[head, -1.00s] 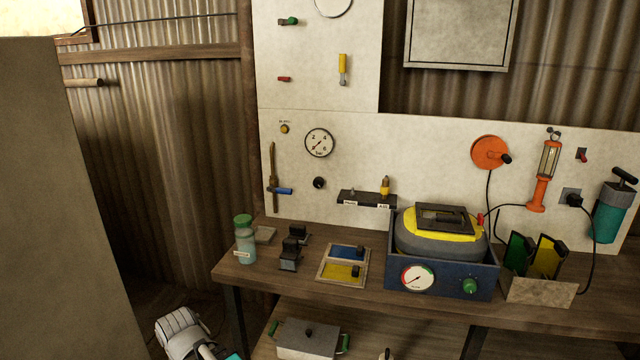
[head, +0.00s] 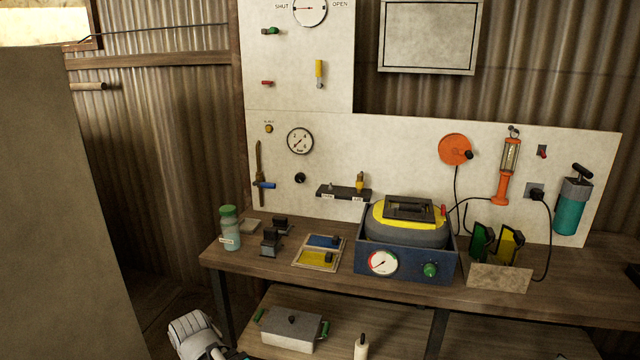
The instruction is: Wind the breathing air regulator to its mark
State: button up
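On the wall panel, a round white gauge (head: 300,140) has a dark needle, with a small black knob (head: 300,178) below it. On the bench, a blue box (head: 442,266) has a front gauge (head: 383,263) with red on its left side and a green knob (head: 430,270) beside it. No readable label shows which knob is the breathing air regulator, and the marks are too small to make out. A white link of my arm shows at the bottom left, well below the bench top and apart from both knobs. My gripper is out of view.
A grey and yellow lidded item (head: 408,225) sits in the blue box. A green-capped bottle (head: 230,230), black blocks (head: 271,241) and a blue-and-yellow tray (head: 319,256) stand left of it. A large grey panel (head: 65,200) blocks the left. A green-handled pot (head: 292,328) is on the lower shelf.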

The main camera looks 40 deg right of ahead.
aim_at(299, 178)
jog(key=k, duration=1.25)
jog(key=z, duration=1.25)
jog(key=i, duration=1.1)
